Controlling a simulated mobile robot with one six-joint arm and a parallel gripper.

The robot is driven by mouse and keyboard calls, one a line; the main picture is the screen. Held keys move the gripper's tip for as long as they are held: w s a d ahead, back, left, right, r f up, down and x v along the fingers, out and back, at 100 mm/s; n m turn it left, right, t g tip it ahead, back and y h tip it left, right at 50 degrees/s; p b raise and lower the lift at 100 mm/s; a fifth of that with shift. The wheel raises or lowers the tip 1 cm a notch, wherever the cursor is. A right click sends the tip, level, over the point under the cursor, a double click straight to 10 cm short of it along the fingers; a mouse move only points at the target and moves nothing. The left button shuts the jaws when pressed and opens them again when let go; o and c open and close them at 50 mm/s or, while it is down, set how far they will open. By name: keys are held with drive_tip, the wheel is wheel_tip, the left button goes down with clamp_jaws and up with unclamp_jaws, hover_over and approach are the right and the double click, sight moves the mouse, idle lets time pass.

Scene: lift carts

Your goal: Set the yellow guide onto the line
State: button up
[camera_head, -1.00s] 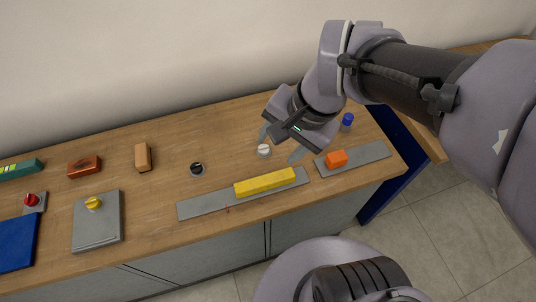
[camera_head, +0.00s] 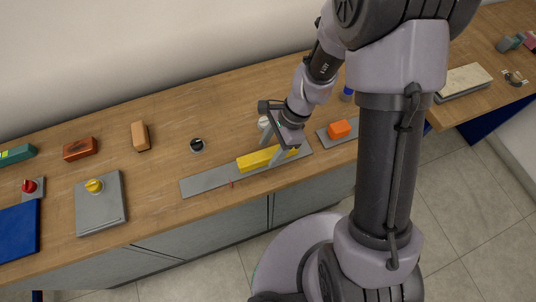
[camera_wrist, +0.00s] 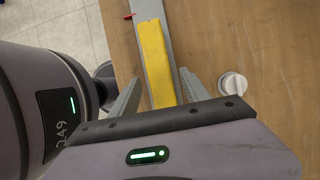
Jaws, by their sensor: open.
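The yellow guide (camera_head: 254,161) is a long bar lying on a flat grey strip (camera_head: 206,182) near the counter's front edge. My gripper (camera_head: 271,153) is over the right part of the guide, fingers pointing down. In the wrist view my gripper (camera_wrist: 160,78) is open, one finger on each side of the yellow guide (camera_wrist: 155,55), with gaps showing. The guide's right end is partly hidden by my gripper.
A white knob (camera_wrist: 232,84) stands close behind the guide. A black-topped knob (camera_head: 197,145) is farther left. A grey plate with a yellow knob (camera_head: 94,186) is at the left.

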drive_tip(key=shift+x, duration=1.1)
clamp_jaws()
idle(0.6)
